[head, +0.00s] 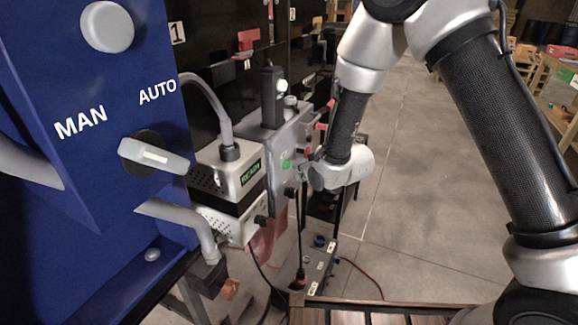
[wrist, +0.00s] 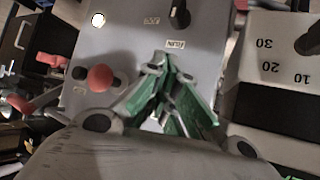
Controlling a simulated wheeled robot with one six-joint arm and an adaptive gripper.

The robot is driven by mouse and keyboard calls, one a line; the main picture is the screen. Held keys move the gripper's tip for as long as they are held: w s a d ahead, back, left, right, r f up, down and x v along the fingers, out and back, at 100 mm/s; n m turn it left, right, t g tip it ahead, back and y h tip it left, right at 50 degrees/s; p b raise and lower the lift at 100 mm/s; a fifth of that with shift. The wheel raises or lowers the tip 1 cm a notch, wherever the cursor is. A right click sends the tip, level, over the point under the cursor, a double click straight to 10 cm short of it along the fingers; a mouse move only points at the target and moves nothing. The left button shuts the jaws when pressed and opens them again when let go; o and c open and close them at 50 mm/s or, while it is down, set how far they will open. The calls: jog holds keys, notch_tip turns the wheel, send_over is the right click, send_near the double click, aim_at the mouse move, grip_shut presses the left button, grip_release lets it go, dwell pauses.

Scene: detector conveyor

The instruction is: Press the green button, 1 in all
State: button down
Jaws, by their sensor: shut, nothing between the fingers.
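The green button (head: 286,163) is a small round button on the front of a grey control panel (head: 288,128) in the head view. My gripper (head: 304,169) is shut and empty just to the right of the button, pointing at the panel. I cannot tell whether its tips touch the panel. In the wrist view my gripper (wrist: 165,66) has its green-sided fingers together in front of the grey panel face (wrist: 130,42). The green button cannot be made out in that view; the fingers may hide it.
In the wrist view a red round button (wrist: 100,78) sits left of my fingers and a black knob (wrist: 180,17) above them. A numbered dial box (wrist: 280,70) is at the right. In the head view a blue MAN/AUTO switch box (head: 100,190) fills the left; open floor (head: 420,240) lies right.

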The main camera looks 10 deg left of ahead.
jog(key=shift+a, duration=0.1)
dwell(0.5)
jog(key=shift+w+a, duration=0.15)
jog(key=shift+a, duration=0.15)
jog(key=shift+w+a, duration=0.2)
jog(key=shift+a, duration=0.3)
dwell(0.8)
jog(key=shift+d, duration=0.1)
jog(key=shift+s+d, duration=0.3)
jog(key=shift+d, duration=0.45)
jog(key=d, duration=0.1)
jog(key=s+d, duration=0.1)
jog(key=d, duration=0.2)
jog(key=shift+s+d, duration=0.4)
dwell(0.4)
